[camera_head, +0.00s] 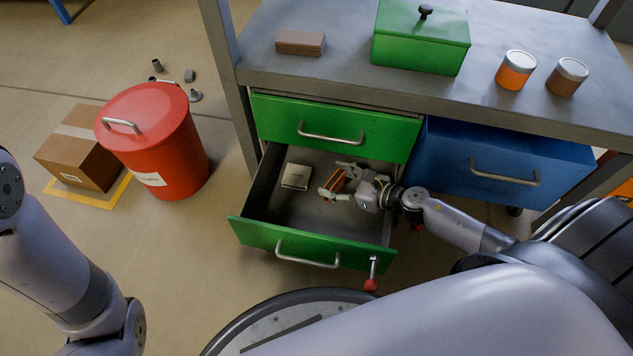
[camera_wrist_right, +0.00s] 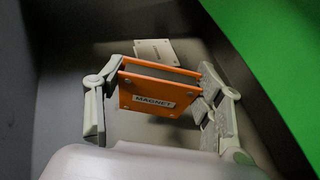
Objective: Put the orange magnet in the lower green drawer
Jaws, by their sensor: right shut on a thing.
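The lower green drawer (camera_head: 305,244) is pulled open under the bench. My right gripper (camera_head: 334,184) reaches into the drawer space from the right and is shut on the orange magnet (camera_head: 337,181). In the right wrist view the magnet (camera_wrist_right: 155,97) is a block with orange plates and a "MAGNET" label, held between both fingers of my right gripper (camera_wrist_right: 160,105). Whether it touches the drawer floor I cannot tell. My left gripper is outside the views; only part of my left arm shows at the left.
A pale labelled plate (camera_head: 296,176) lies at the back left of the drawer. The upper green drawer (camera_head: 335,131) is closed above it. A blue drawer (camera_head: 505,165) is at right. A red bin (camera_head: 158,142) and cardboard box (camera_head: 80,150) stand left. A red-tipped part (camera_head: 371,284) shows by the drawer front.

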